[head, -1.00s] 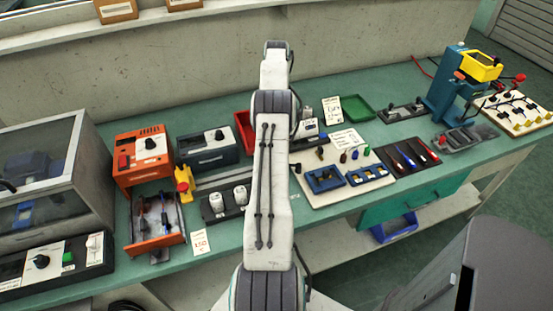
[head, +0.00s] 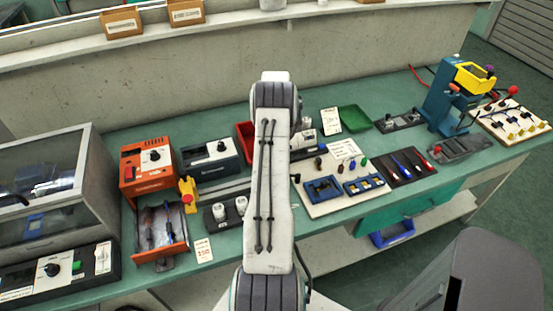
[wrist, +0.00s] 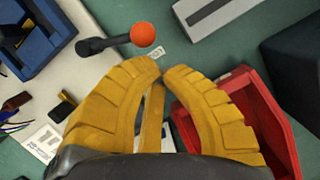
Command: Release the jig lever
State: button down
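In the wrist view a black lever with an orange ball knob (wrist: 142,34) lies over the green bench, just beyond my fingertips. I take it for the jig lever; I cannot make it out in the head view, where my arm blocks that area. My gripper (wrist: 162,70) has yellow fingers whose tips are nearly together, with nothing seen held between them. The knob is apart from the tips, above and slightly left of them in the picture. A blue fixture (wrist: 38,45) stands on a cream board at the upper left.
A red tray (wrist: 285,125) is close at the right of my fingers and also shows in the head view (head: 243,132). A grey bar (wrist: 215,15) lies beyond. In the head view, the blue press (head: 442,105) stands far right and the orange unit (head: 146,165) left.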

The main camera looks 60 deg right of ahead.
jog(key=shift+s+a+f, duration=0.15)
jog(key=shift+s+a, duration=0.05)
jog(key=shift+a, duration=0.2)
dwell(0.4)
